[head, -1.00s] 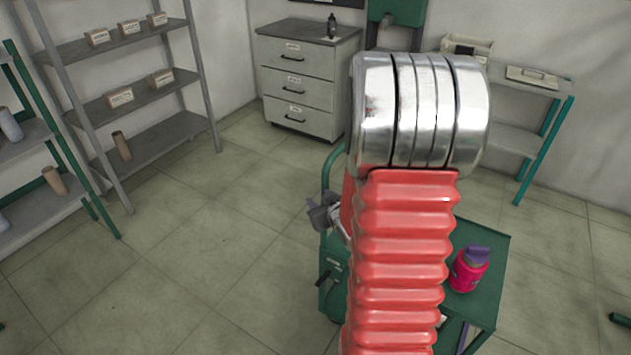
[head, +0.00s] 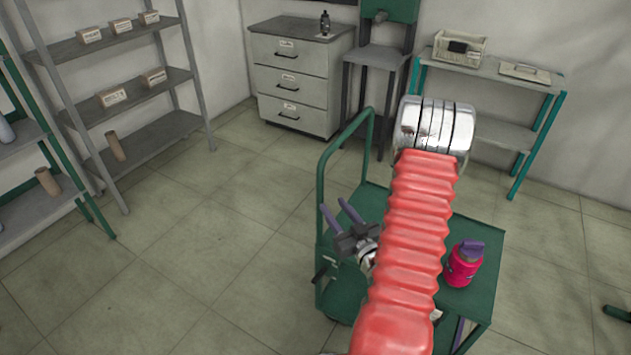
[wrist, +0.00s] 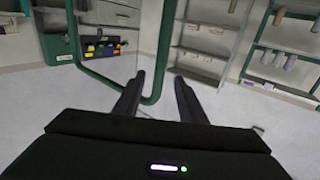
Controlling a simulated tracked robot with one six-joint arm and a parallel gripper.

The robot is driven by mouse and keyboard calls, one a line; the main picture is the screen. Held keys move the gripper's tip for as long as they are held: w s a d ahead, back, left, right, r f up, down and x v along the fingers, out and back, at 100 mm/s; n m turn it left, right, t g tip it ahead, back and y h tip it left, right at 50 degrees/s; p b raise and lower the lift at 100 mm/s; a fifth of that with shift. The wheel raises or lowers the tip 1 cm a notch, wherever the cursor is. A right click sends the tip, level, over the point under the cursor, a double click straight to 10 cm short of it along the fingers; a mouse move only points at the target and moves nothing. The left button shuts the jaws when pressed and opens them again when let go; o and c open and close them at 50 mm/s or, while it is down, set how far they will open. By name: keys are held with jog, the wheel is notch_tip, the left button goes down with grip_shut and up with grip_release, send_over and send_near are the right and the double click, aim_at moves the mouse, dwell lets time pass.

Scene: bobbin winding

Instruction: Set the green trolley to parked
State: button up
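The green trolley (head: 485,232) stands upright on the floor at the lower middle of the head view, partly hidden behind my red arm. Its tubular handle (head: 345,133) rises on the left side. My gripper (head: 337,207) is open and empty near that handle, its two fingers spread and pointing up and left. In the wrist view, a green tube of the handle (wrist: 167,42) passes in line with the gap between the fingers (wrist: 160,80). I cannot tell if they touch. A small dark part (head: 322,270) sits low on the trolley's left side; its setting is unclear.
A pink bottle (head: 464,264) with a purple cap stands on the trolley. A grey drawer cabinet (head: 290,80), a side table (head: 500,73) and shelves (head: 140,90) line the walls. The floor (head: 180,260) left of the trolley is clear.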

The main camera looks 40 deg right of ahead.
jog(key=shift+w, duration=0.1)
jog(key=x, duration=1.3)
jog(key=shift+w, duration=0.3)
grip_shut()
jog(key=shift+d, duration=0.1)
dwell(0.4)
